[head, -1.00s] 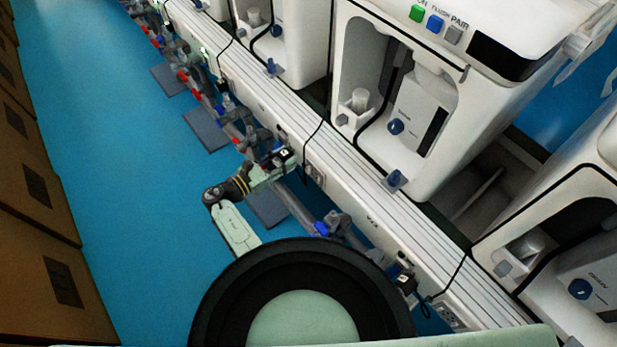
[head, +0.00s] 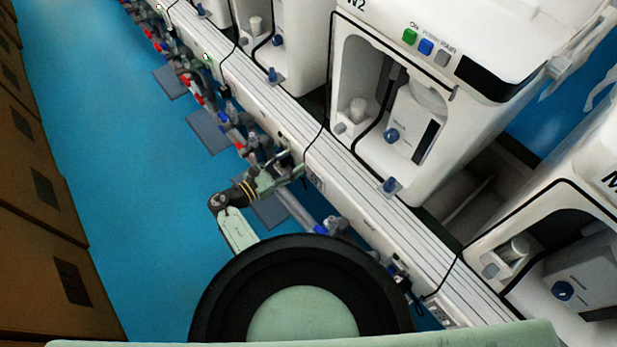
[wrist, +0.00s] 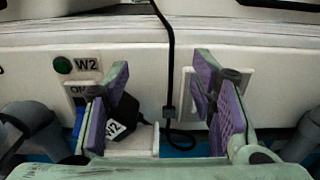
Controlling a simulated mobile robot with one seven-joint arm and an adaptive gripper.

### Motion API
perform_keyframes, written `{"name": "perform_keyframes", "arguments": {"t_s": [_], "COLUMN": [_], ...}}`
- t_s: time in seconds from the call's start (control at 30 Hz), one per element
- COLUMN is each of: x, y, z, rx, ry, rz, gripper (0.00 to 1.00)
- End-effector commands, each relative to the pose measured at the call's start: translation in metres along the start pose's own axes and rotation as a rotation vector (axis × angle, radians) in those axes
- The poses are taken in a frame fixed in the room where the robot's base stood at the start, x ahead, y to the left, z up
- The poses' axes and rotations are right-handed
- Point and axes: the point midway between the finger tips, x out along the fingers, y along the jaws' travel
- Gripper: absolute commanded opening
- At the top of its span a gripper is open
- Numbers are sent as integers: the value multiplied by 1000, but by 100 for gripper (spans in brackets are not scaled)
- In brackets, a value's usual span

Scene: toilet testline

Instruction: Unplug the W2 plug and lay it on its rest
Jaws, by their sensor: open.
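In the wrist view, the black W2 plug (wrist: 127,107) with its white W2 tag lies at a white ledge, the rest (wrist: 140,142), below the W2 sign (wrist: 88,65). Its thin black cable (wrist: 171,55) hangs from above and loops low to the right of it. A pale wall socket (wrist: 187,88) is to the right, partly hidden by my right finger; I cannot see its whole face. My gripper (wrist: 165,105) is open, with purple-padded fingers spread apart. The left finger overlaps the plug's left side. In the head view my gripper (head: 283,178) is at the bench's front panel.
White machines (head: 420,130) stand along the bench (head: 350,185). Pipes and valves (head: 325,226) run below its front. Blue floor (head: 130,220) is open to the left, with brown cabinets (head: 40,200) beyond.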

Motion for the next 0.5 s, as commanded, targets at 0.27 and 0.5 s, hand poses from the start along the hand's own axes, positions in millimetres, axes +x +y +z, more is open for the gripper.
{"name": "perform_keyframes", "arguments": {"t_s": [0.27, 0.5], "x": [0, -28], "y": [-57, -68], "z": [5, 0], "rx": [1, 5], "ry": [0, -1], "rz": [-1, 4], "gripper": [51, 51]}}
